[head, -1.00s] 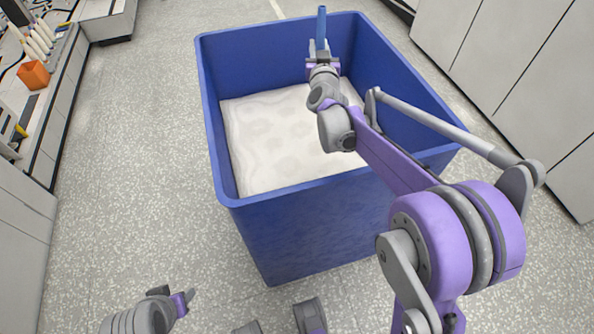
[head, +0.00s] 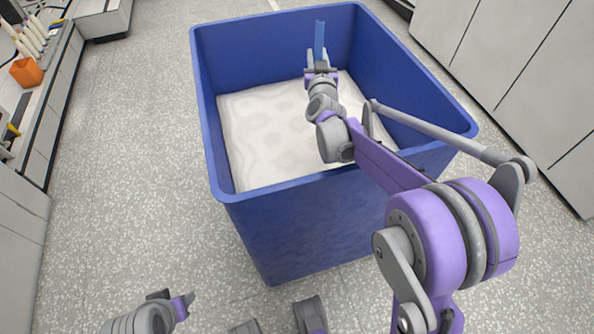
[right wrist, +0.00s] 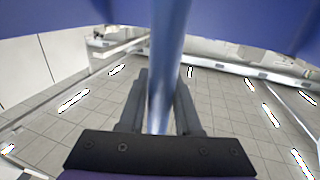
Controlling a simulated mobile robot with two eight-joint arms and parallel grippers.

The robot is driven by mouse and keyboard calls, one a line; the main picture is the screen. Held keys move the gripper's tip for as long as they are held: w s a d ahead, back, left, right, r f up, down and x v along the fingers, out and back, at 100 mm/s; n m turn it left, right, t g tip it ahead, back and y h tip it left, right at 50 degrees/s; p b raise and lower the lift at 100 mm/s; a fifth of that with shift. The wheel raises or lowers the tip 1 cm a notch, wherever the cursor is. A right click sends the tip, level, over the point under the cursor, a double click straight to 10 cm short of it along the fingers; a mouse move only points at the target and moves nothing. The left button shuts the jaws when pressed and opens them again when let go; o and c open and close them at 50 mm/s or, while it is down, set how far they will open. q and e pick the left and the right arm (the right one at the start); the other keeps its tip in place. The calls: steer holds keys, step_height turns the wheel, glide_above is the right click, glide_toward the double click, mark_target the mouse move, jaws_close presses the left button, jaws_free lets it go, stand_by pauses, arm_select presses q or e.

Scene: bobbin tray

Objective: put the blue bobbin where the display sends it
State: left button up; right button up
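The blue bobbin (head: 320,38) is a long thin blue rod, standing up from my right gripper (head: 320,66) inside the outline of the big blue bin in the head view. The right gripper is shut on it. In the right wrist view the bobbin (right wrist: 167,60) runs between the two fingers. My left gripper (head: 184,304) is low at the left, well apart from the bin; its finger gap is not clear. No display shows in these frames.
The big blue bin (head: 300,230) stands ahead, open-topped, with a pale whitish surface (head: 265,140) inside. A bench at the far left holds an orange box (head: 26,72) and several pale upright cones (head: 30,38). Pale cabinets (head: 520,80) line the right. Floor left of the bin is clear.

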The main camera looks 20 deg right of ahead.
steer(key=o, duration=0.4)
step_height(320, 180, up, 10)
steer(key=p, duration=0.2)
stand_by(0.5)
